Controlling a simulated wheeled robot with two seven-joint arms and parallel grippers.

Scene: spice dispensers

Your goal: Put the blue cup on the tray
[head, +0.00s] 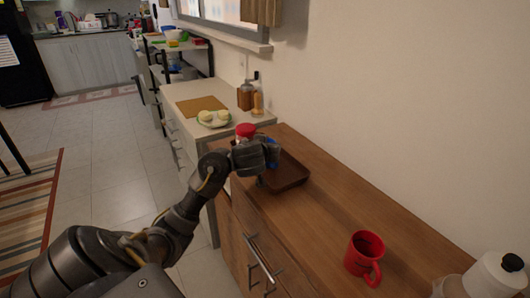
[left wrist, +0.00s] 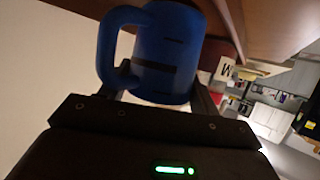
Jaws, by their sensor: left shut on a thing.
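A blue cup (left wrist: 168,52) with its handle to the left fills the upper middle of the left wrist view, between the fingers of my left gripper (left wrist: 158,98). In the head view only a small blue part of the cup (head: 270,158) shows, mostly hidden by my left gripper (head: 262,165), which is shut on it. The dark brown tray (head: 294,178) lies on the wooden cabinet top, and gripper and cup overlap its left side in the picture. Whether the cup touches the tray cannot be told. My right gripper is not in view.
A red mug (head: 363,256) stands on the wooden cabinet top (head: 335,215) nearer me. A white bottle (head: 497,272) is at the lower right. A red-topped container (head: 245,130) shows just behind my gripper. A plate (head: 214,121) with pale food sits on the farther counter.

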